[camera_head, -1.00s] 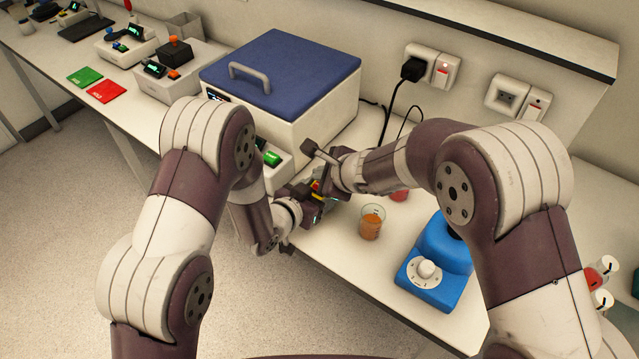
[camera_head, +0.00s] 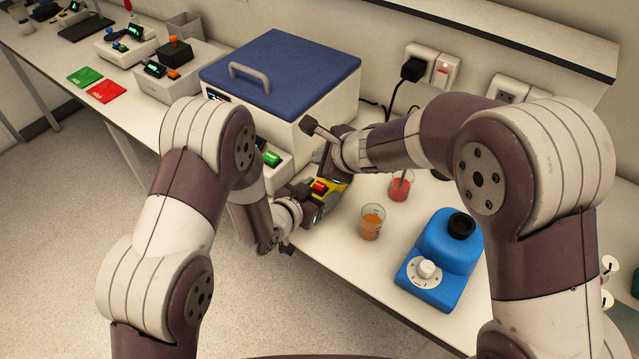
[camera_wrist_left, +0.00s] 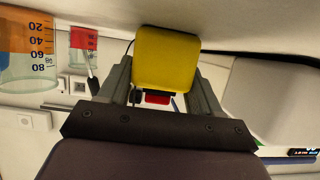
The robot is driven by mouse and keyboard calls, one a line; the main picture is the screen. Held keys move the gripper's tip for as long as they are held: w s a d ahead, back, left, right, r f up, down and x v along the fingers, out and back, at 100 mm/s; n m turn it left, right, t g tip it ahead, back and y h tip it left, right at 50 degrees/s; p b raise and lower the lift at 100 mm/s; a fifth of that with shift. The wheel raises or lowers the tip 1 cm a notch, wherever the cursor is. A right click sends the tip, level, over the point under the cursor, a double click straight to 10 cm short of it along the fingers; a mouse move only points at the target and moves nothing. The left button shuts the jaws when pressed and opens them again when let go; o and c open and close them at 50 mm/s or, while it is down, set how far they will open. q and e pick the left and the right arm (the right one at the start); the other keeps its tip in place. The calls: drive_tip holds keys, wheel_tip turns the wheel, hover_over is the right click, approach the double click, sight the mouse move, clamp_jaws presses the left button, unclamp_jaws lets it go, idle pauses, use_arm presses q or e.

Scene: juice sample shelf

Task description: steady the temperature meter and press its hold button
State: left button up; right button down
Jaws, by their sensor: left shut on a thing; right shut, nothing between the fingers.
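The temperature meter (camera_head: 333,184) is a small yellow and dark device with a red button on top, at the front edge of the bench. My left gripper (camera_head: 315,203) is shut on it from the front left. In the left wrist view the meter's yellow end (camera_wrist_left: 165,58) sits between the two fingers, with a red part (camera_wrist_left: 157,98) below it. My right gripper (camera_head: 328,171) is shut and empty, just behind and above the meter. The red button (camera_head: 319,186) shows clear of it. The meter's display cannot be read.
A beaker of orange juice (camera_head: 371,224) and a beaker of red juice (camera_head: 400,188) with a rod in it stand to the right. A blue machine (camera_head: 440,255) is further right. A white box with a blue lid (camera_head: 282,70) stands behind the grippers.

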idle(0.3)
use_arm(q)
drive_tip(key=o, duration=1.4)
